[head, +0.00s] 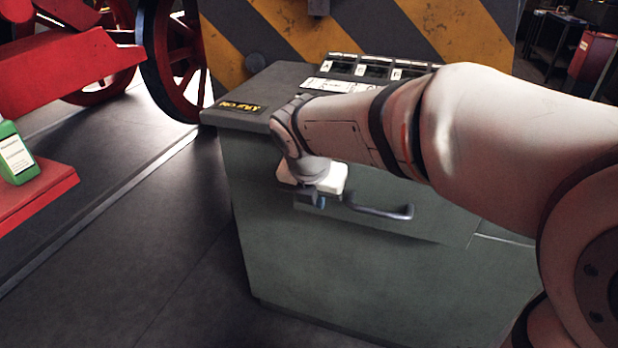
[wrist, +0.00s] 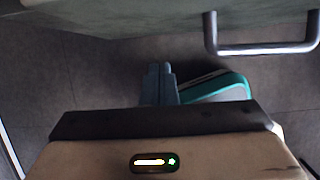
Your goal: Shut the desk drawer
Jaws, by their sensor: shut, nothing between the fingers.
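The desk (head: 330,265) is a grey-green metal cabinet in the middle of the head view. Its drawer front (head: 440,222) has a dark bar handle (head: 380,211), which also shows at the upper right of the wrist view (wrist: 262,49). The drawer front looks flush or nearly flush; my arm hides its upper part, so I cannot tell whether a small gap is left. My gripper (head: 312,200) is in front of the drawer, left of the handle. In the wrist view its fingers (wrist: 160,72) are together and empty, apart from the handle. Contact with the front is unclear.
A plate with yellow lettering (head: 240,106) and a row of labelled slots (head: 372,68) are on the desk top. A green bottle (head: 14,152) stands on a red ledge at left. A teal-edged item (wrist: 218,88) shows beyond my gripper. Floor left of the desk is clear.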

